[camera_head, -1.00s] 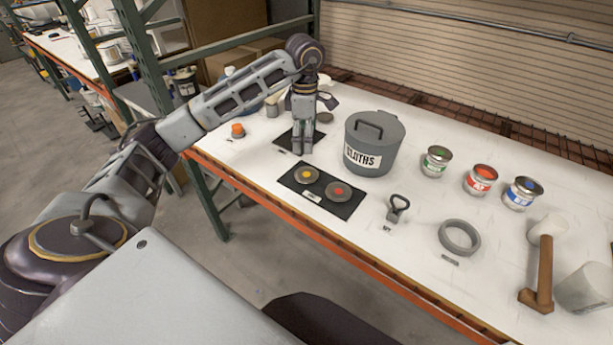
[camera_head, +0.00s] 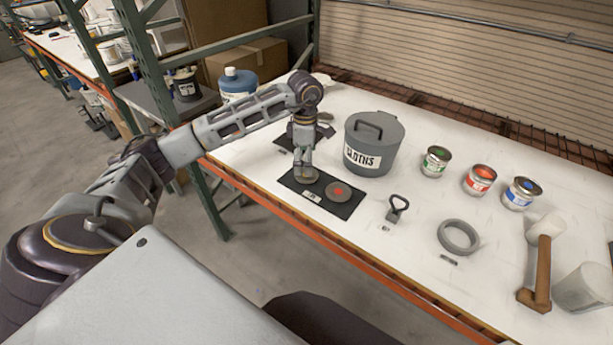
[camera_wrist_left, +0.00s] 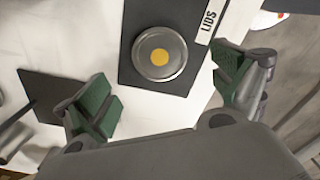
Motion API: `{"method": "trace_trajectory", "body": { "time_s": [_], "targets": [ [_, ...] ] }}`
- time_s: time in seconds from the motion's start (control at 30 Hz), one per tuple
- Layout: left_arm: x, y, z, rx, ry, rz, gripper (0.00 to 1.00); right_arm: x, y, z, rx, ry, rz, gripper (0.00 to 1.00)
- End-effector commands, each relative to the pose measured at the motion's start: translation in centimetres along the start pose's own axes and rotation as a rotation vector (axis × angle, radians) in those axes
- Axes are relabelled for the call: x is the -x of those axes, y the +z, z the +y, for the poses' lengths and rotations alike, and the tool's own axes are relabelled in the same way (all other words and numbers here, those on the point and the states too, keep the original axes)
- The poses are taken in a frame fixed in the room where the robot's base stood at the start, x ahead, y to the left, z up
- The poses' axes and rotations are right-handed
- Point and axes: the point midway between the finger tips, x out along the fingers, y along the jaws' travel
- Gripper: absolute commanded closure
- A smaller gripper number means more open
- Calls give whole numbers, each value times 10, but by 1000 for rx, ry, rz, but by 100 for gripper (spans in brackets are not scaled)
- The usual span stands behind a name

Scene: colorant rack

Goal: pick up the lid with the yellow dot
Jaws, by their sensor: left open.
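The lid with the yellow dot (camera_wrist_left: 159,55) lies flat on the black mat (camera_wrist_left: 150,86) marked LIDS in the left wrist view. A second lid with a red dot (camera_head: 338,192) lies on the same mat (camera_head: 318,207) to the right. My right gripper is not in view.
A grey CLOTHS bin (camera_head: 372,150) stands just behind the mat. A can opener (camera_head: 396,209), a grey ring (camera_head: 459,238), several paint cans (camera_head: 436,161) and a mallet (camera_head: 541,272) are to the right. The table's front edge is close to the mat.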

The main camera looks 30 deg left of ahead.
Motion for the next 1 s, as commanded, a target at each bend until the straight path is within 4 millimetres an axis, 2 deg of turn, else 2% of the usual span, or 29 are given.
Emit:
{"method": "trace_trajectory", "body": {
  "time_s": [0.27, 0.73, 1.0],
  "targets": [
    [-3, 0, 0, 0, -1, 0, 5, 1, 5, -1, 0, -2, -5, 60],
    [-45, 3, -1, 1, -1, 0, 5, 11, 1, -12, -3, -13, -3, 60],
    [-52, 3, -1, 1, 0, 0, 5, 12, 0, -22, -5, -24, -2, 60]
  ]
}}
